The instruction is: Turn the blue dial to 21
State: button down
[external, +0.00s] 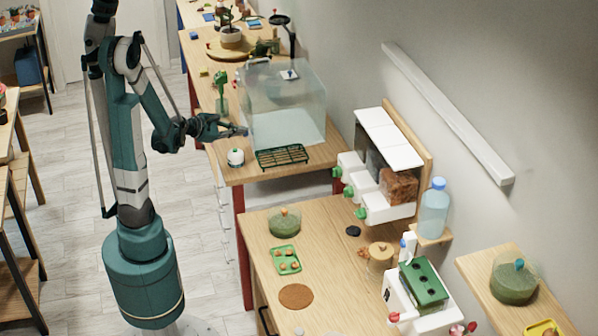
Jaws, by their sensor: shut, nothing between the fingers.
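My gripper (238,131) is shut and empty. It reaches from the left to the left side of a clear glass-like box (285,125) on the far wooden bench. Its fingertips are at or very near the box's lower left wall; I cannot tell whether they touch. A tiny bluish spot shows at the fingertips, too small to tell as the blue dial. No dial scale or number can be read in this view.
A green rack (282,156) lies in front of the box. A green plant-like item (221,92) stands behind my gripper. White dispensers (385,195) hang on the right wall.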

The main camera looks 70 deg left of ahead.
jog(key=shift+d+f+b, duration=0.4)
jog(key=shift+d+b, duration=0.05)
jog(key=shift+b, duration=0.1)
jog(key=shift+d+r, duration=0.25)
dwell(1.0)
jog(key=shift+s, duration=0.1)
jog(key=shift+s, duration=2.95)
jog(key=shift+r+p, duration=0.1)
jog(key=shift+p, duration=0.2)
jog(key=shift+s+a+r+p, duration=0.25)
jog(key=shift+a+p, duration=0.15)
jog(key=shift+p, duration=0.1)
jog(key=shift+s+a+r+p, duration=0.15)
jog(key=shift+s+a+p, duration=0.15)
jog(key=shift+p, duration=0.2)
jog(key=shift+w, duration=0.25)
jog(key=shift+w, duration=3.3)
